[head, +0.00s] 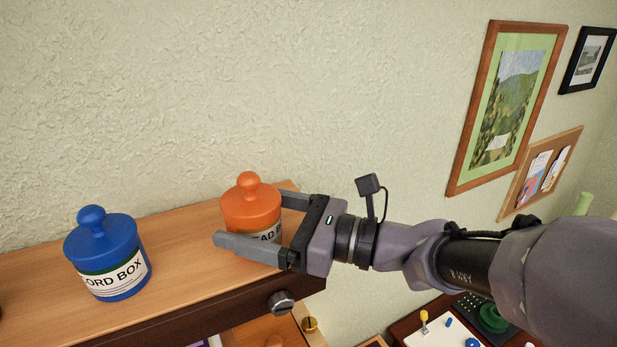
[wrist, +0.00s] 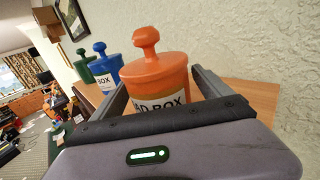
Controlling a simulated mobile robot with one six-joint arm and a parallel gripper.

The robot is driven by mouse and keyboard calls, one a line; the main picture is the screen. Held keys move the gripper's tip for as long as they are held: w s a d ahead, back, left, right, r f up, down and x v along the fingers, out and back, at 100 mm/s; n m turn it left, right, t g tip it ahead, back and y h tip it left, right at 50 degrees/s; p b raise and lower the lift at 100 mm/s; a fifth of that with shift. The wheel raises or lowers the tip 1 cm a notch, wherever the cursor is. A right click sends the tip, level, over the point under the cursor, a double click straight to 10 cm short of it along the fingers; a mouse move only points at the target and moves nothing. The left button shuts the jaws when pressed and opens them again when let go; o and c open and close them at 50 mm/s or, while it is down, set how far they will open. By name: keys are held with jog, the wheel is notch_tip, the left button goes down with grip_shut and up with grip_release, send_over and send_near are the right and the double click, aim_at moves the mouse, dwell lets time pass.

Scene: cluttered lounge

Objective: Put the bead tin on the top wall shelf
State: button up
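The bead tin is an orange tin with a knobbed lid (head: 250,207) and a white label, partly readable as "EAD B". It stands upright on a wooden shelf top (head: 185,235). It also shows in the wrist view (wrist: 155,78), where the label reads "D BOX". My gripper (head: 250,215) reaches in from the right, with one finger on the near side of the tin and one on the far side. In the wrist view a narrow gap seems to show beside the right finger.
A blue tin (head: 105,255) labelled "CORD BOX" stands to the left on the same shelf. A green tin (wrist: 82,66) stands beyond it. The textured wall is close behind. Framed pictures (head: 508,100) and a pinboard (head: 540,172) hang at right. A cluttered surface lies below.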

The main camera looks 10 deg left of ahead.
jog(key=shift+d+r, duration=0.15)
jog(key=shift+r, duration=0.1)
jog(key=s+d+b, duration=0.1)
jog(key=d+b, duration=0.2)
jog(key=d, duration=0.8)
jog(key=shift+d, duration=0.35)
